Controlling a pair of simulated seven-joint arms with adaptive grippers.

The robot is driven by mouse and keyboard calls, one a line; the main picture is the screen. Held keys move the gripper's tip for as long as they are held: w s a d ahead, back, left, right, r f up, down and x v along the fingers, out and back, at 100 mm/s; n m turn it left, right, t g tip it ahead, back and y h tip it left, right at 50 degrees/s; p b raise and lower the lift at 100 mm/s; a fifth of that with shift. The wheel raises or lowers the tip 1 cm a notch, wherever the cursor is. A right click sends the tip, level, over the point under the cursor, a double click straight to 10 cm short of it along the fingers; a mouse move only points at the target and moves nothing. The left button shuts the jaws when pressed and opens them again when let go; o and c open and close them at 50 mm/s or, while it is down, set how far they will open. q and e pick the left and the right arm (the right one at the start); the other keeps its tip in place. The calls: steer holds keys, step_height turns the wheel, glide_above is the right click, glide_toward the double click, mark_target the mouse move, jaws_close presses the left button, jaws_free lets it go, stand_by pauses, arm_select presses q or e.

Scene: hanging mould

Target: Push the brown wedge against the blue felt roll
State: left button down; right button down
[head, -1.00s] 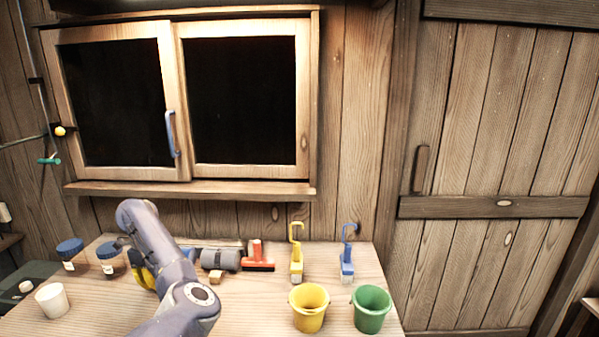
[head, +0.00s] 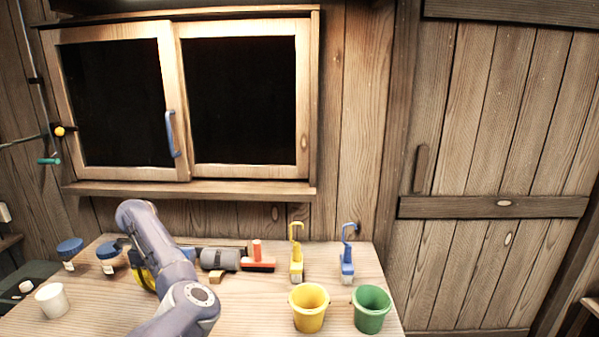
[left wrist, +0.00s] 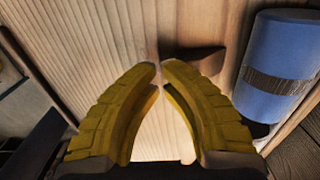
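The brown wedge (head: 216,277) lies on the table just in front of the felt roll (head: 220,259), which looks grey in the head view. In the left wrist view the wedge (left wrist: 197,58) lies just beyond my fingertips, and the roll (left wrist: 279,62) looks blue with a dark band. A narrow gap shows between wedge and roll there. My left gripper (left wrist: 160,70) has its yellow fingertips nearly together with nothing between them. I cannot tell whether they touch the wedge. In the head view my arm mostly hides this gripper (head: 146,279). My right gripper is not in view.
A red brush-like tool (head: 258,264) lies right of the roll. Yellow (head: 296,262) and blue (head: 347,262) hooked tools stand farther right, behind a yellow bucket (head: 309,310) and a green bucket (head: 371,312). Blue-lidded jars (head: 70,257) and a white cup (head: 52,302) stand left.

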arm_select(q)
steer(key=shift+w, duration=1.45)
steer(key=shift+w, duration=0.35)
steer(key=shift+w+d, duration=0.1)
steer(key=shift+w, duration=0.5)
steer(key=shift+w, duration=0.3)
steer(key=shift+w, duration=0.7)
steer(key=shift+s, duration=0.1)
stand_by(0.3)
steer(key=shift+s+r, duration=0.25)
steer(key=shift+s, duration=0.7)
steer(key=shift+s+r, duration=0.25)
steer(key=shift+s, duration=0.7)
steer(key=shift+r, duration=0.1)
step_height(320, 180, up, 7)
steer(key=s, duration=0.2)
